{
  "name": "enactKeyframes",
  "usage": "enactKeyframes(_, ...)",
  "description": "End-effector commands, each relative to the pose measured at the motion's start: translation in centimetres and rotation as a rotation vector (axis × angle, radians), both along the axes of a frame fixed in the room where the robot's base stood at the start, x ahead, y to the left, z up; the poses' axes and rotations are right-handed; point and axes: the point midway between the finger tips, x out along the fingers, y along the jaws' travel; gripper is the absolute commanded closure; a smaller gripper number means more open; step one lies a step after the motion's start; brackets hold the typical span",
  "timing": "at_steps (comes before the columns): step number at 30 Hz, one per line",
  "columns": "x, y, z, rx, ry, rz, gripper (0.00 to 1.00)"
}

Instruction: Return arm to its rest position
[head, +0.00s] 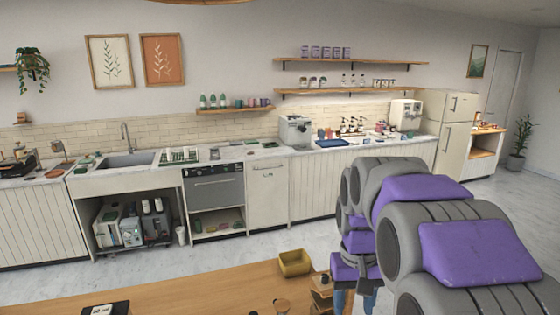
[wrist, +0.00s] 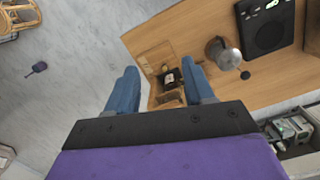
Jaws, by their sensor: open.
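My gripper (wrist: 160,88) shows in the wrist view as two blue fingers set well apart. In the head view my grey and purple arm fills the lower right. The blue fingers (head: 354,298) show only in part at the bottom, beside the right end of the wooden table (head: 190,290).
A yellow bin (head: 294,263) and a small wooden organiser (head: 321,287) stand at the table's right end. The wrist view shows a metal pitcher (wrist: 223,52) and a black device (wrist: 267,27) on the table. A long counter (head: 265,155) lines the back wall, with open floor before it.

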Motion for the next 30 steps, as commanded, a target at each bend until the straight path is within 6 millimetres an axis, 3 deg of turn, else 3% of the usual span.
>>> enactKeyframes(1,-1.9,0.0,-0.8,0.001,0.004,-0.003,0.47)
enactKeyframes(8,-9.9,0.1,-4.0,0.005,0.022,-0.017,0.47)
enactKeyframes(18,-21.7,0.4,-10.6,0.009,0.054,-0.027,0.47)
enactKeyframes(24,-26.0,0.6,-13.5,0.011,0.066,-0.028,0.47)
enactKeyframes(30,-27.1,0.6,-14.2,0.012,0.067,-0.028,0.47)
